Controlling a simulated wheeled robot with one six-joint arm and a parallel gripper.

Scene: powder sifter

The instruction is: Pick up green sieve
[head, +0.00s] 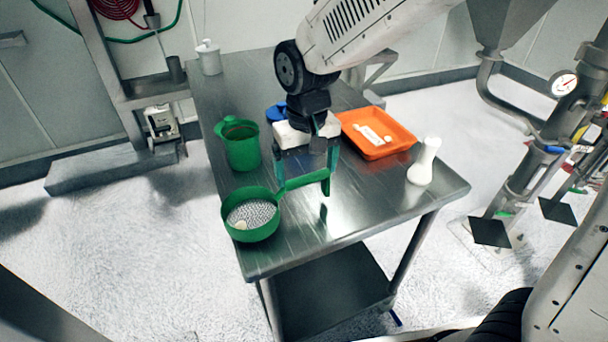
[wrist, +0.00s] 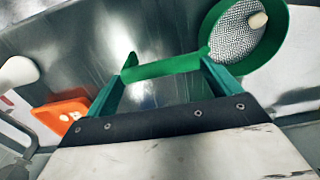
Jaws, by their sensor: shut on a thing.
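The green sieve (head: 251,230) is a round green bowl with a metal mesh floor and a handle pointing right toward my gripper. A small pale lump lies on its mesh. My gripper (head: 303,182) points down and is shut on the sieve's handle. In the wrist view the handle (wrist: 160,68) runs across between both fingers, and the mesh bowl (wrist: 245,35) sticks out at the upper right. The sieve is near the table's front left edge; it looks raised above the tabletop, but its height is hard to tell.
A green jug (head: 241,148) stands just behind the sieve on the steel table (head: 345,220). An orange tray (head: 378,150) and a white bottle (head: 424,162) are to the right. A white canister (head: 209,57) stands at the back left. The front middle of the table is clear.

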